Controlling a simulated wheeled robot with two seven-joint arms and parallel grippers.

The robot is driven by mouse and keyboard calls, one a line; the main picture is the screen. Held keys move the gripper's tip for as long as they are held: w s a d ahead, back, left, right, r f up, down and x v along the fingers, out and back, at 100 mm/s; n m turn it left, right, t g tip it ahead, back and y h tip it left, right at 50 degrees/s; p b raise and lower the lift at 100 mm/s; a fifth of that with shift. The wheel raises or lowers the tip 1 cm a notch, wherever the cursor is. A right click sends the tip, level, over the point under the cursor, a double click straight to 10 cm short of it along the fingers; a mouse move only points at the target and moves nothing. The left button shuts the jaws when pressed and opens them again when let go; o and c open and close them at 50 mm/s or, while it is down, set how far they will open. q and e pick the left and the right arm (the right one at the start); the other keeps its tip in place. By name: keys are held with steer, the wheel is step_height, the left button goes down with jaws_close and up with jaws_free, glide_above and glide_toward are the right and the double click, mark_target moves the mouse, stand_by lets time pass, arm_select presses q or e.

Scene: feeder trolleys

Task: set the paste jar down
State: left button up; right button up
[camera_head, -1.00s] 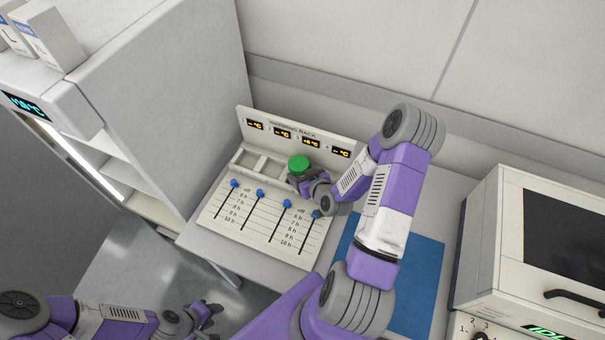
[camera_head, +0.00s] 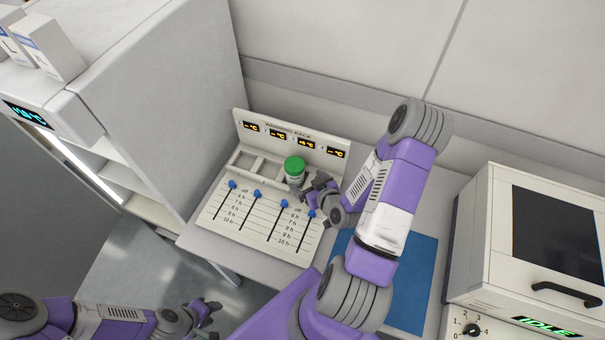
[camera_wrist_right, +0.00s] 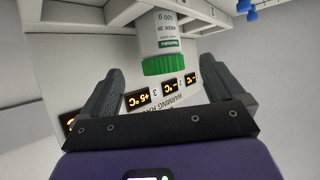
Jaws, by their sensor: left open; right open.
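The paste jar (camera_head: 294,171) has a green lid and a white labelled body. It stands in a slot of the warming rack (camera_head: 226,215), under the third display from the left. The right wrist view shows the jar (camera_wrist_right: 161,48) upside down in the picture, between and beyond the open fingers. My right gripper (camera_head: 314,188) is open, just right of the jar and apart from it. It also shows in the right wrist view (camera_wrist_right: 172,92), with nothing between its fingertips. My left gripper (camera_head: 209,314) is open and empty, low at the left above the floor.
The rack has several sliders and displays; the slots left of the jar look empty. A blue mat (camera_head: 414,275) lies on the table right of the rack. A machine with a dark window (camera_head: 556,235) stands at the right, a grey cabinet (camera_head: 165,110) at the left.

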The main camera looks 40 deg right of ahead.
steer(key=shift+p+v, duration=2.55)
steer(key=shift+p, duration=0.55)
steer(key=a+f+g+y, duration=0.1)
steer(key=a+f, duration=0.1)
steer(key=a, duration=0.2)
steer(key=w+a+f+g+y, duration=0.1)
steer(key=a+g+y, duration=0.1)
steer(key=a, duration=0.2)
steer(key=w+a+f+g+y, duration=0.1)
steer(key=a+f, duration=0.1)
steer(key=a, duration=0.3)
steer(key=shift+f+g+y, duration=0.3)
steer(key=a+g, duration=0.1)
steer(key=a, duration=0.1)
steer(key=s+a+f+g, duration=0.1)
steer(key=a, duration=0.1)
steer(key=s+a+g+y, duration=0.1)
steer(key=a, duration=0.1)
steer(key=shift+s+a+f, duration=0.2)
steer(key=shift+a, duration=0.2)
steer(key=s+a+g, duration=0.2)
steer(key=a, duration=0.1)
steer(key=s+a+g, duration=0.1)
steer(key=a, duration=0.1)
steer(key=shift+s+y, duration=0.3)
steer(key=shift+s, duration=0.05)
steer(key=shift+s+a+m+g, duration=0.3)
steer(key=shift+a+g, duration=0.05)
steer(key=shift+g, duration=0.15)
